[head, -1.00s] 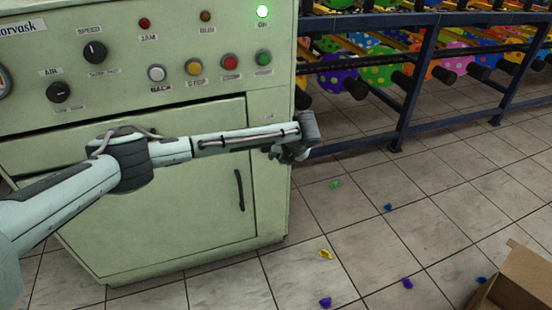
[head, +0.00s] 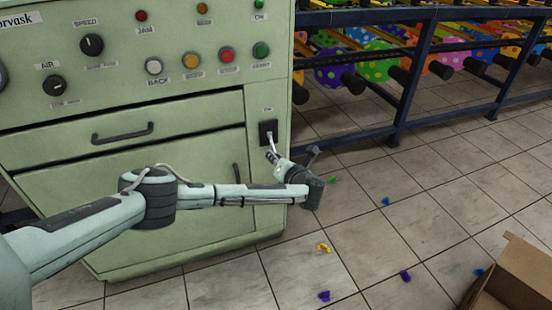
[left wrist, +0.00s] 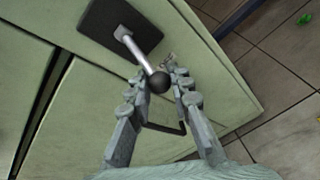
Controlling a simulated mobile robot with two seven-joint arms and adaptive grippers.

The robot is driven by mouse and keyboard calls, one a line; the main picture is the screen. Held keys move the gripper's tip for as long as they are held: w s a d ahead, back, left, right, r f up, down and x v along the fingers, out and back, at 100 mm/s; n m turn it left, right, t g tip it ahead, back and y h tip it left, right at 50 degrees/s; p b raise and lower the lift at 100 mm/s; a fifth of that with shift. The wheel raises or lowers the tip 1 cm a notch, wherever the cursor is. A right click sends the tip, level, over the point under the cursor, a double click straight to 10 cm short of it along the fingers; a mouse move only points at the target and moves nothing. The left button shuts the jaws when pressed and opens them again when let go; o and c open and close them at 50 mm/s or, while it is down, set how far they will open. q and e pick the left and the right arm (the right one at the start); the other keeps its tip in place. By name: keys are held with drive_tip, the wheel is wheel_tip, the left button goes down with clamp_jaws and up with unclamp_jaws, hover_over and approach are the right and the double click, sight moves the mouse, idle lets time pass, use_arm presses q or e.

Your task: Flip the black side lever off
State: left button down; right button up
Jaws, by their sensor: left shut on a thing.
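The black side lever (head: 271,142) is on a dark plate on the right of the machine's green front. Its pale stalk points down. In the left wrist view the lever (left wrist: 158,81) shows a silver stalk ending in a black ball knob. My left gripper (head: 274,157) is at the lower end of the lever. In the left wrist view the two fingers of my left gripper (left wrist: 160,80) are shut on the knob, one on each side. The ON lamp (head: 259,4) at the top right of the panel is dark. My right gripper is not in view.
The machine panel has knobs and several coloured buttons, with a closed drawer (head: 122,133) below. A dark blue rack (head: 412,75) with balloons stands to the right. Small coloured balloons lie on the tiles. An open cardboard box (head: 512,280) is at the lower right.

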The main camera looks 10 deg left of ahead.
use_arm(q)
drive_tip(key=shift+w, duration=0.1)
drive_tip(key=c, duration=1.4)
unclamp_jaws()
drive_tip(key=shift+o, duration=0.2)
drive_tip(key=v, duration=1.2)
